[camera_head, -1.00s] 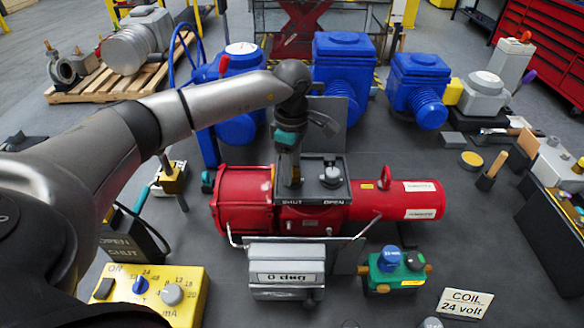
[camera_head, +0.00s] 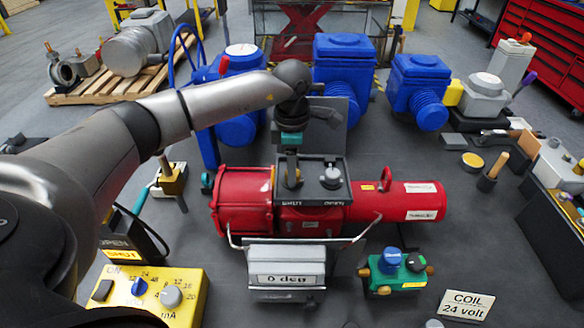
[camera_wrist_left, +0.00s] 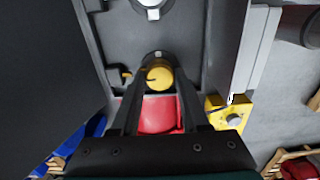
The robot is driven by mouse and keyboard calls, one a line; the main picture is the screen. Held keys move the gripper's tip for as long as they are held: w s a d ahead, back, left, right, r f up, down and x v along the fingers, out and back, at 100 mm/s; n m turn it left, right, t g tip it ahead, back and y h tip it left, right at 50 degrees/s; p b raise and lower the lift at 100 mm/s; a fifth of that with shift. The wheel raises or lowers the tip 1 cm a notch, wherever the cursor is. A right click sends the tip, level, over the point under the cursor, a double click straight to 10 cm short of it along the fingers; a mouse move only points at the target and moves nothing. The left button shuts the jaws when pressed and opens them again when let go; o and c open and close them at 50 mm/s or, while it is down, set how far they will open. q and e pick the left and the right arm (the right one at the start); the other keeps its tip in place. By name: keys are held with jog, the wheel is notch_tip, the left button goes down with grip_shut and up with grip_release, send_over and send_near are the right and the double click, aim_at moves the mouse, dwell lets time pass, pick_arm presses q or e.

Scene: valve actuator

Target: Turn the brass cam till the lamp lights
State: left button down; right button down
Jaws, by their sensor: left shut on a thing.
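My left gripper (camera_head: 291,182) points down into the dark open-topped switch box (camera_head: 318,199) on the red actuator (camera_head: 410,200). In the left wrist view, its two dark fingers (camera_wrist_left: 158,85) stand on either side of the round brass cam (camera_wrist_left: 158,78), shut on it. In the head view the fingers mostly hide the cam. A second round fitting (camera_head: 332,177) sits to the right in the box, pale grey on top. The lamp box (camera_head: 118,245) at the left has OPEN and SHUT windows; the SHUT window (camera_head: 122,254) glows amber. My right gripper is not in view.
A grey cover (camera_head: 286,262) marked "0 deg" stands in front of the actuator. A yellow meter box (camera_head: 155,295) is at front left, a green valve (camera_head: 392,272) and a "COIL 24 volt" card (camera_head: 466,304) at front right. Blue actuators (camera_head: 344,70) stand behind.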

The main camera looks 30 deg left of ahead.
pick_arm(q)
jog(key=shift+c, duration=2)
grip_release()
notch_tip(320, 180, up, 15)
jog(key=b, duration=0.1)
jog(key=shift+r, duration=0.15)
